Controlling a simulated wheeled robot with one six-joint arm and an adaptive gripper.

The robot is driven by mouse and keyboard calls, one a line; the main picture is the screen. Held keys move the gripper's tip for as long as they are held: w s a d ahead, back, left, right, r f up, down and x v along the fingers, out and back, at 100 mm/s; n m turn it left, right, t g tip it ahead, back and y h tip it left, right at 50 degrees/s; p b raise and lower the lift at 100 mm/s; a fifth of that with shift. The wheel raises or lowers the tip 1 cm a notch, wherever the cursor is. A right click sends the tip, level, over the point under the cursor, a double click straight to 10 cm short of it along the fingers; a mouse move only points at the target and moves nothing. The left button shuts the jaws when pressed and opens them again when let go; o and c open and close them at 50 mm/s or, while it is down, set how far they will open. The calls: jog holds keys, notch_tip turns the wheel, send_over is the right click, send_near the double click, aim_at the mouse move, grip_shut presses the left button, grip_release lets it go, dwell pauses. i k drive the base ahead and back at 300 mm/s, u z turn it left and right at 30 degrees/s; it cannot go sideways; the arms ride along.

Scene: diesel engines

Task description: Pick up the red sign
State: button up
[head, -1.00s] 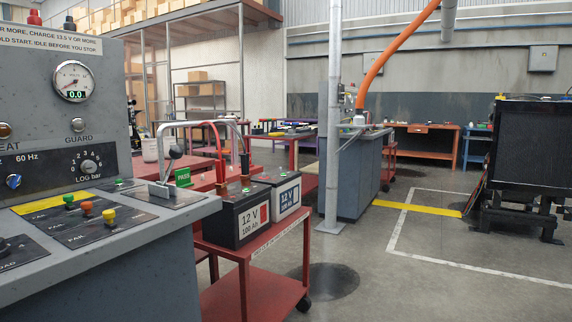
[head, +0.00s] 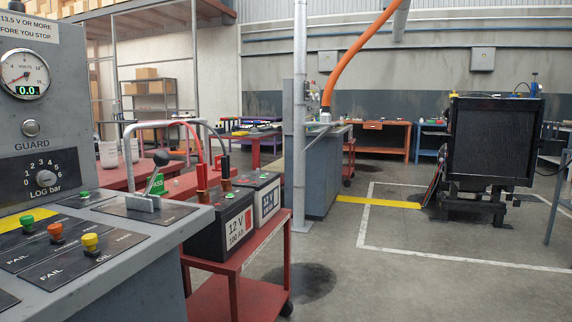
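I cannot make out a red sign for certain. Thin flat panels with some red on them (head: 433,187) lean at the left side of the black radiator-like unit (head: 492,138), seen nearly edge-on and too small to read. A small green sign marked PASS (head: 156,187) stands behind the console lever. My gripper is not in view.
A grey control console (head: 120,262) fills the near left. Beside it a red cart (head: 232,285) carries two 12 V batteries (head: 225,232). A pole (head: 299,120) and grey cabinet (head: 325,175) stand mid-view. Open floor (head: 430,290) lies at the right, with white lines and a yellow strip.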

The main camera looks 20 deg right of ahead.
aim_at(217, 168)
jog(key=z, duration=1.3)
jog(key=i, duration=2.9)
jog(key=u, duration=2.95)
